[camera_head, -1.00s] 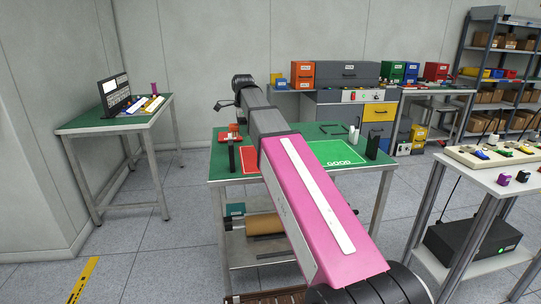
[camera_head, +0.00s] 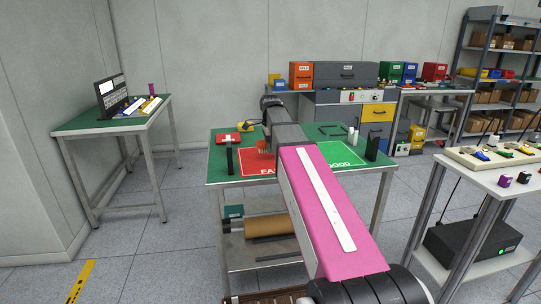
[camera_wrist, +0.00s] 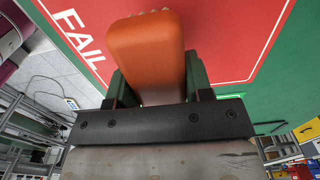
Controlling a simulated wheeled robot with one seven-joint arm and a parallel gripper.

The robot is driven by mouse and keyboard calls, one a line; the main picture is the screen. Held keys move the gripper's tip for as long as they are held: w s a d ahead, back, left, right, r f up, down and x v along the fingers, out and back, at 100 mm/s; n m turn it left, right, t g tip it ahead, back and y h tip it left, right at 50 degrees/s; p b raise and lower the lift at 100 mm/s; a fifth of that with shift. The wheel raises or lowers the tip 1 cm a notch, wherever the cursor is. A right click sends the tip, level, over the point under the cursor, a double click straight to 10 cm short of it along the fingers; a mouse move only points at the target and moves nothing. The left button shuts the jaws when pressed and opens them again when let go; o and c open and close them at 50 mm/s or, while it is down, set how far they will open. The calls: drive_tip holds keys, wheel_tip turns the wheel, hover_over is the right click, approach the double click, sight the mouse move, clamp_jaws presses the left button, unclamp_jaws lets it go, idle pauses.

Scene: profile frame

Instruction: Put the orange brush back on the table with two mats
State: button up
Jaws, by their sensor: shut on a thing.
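The orange brush (camera_wrist: 148,50) is between the fingers of my gripper (camera_wrist: 155,88), which is shut on it in the wrist view. The brush's far end points over the red FAIL mat (camera_wrist: 225,35); whether it touches the mat I cannot tell. In the head view the brush shows as a small orange-brown shape (camera_head: 262,146) above the red mat, beside my arm, which hides most of my gripper. The green-topped table (camera_head: 222,172) carries the red mat and, to its right, a green GOOD mat (camera_head: 343,154).
A red box (camera_head: 228,139), a black upright post (camera_head: 229,160) and a yellow item (camera_head: 246,126) stand at the table's left. White and black upright items (camera_head: 372,147) stand at its right. A white-topped table (camera_head: 482,176) with small parts is at the far right.

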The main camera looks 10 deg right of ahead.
sight(270, 160)
drive_tip(key=shift+f, duration=2.05)
drive_tip(key=o, duration=0.8)
drive_tip(key=shift+o, duration=0.2)
wheel_tip(270, 160, up, 11)
drive_tip(key=shift+f, duration=0.1)
drive_tip(key=shift+r, duration=0.65)
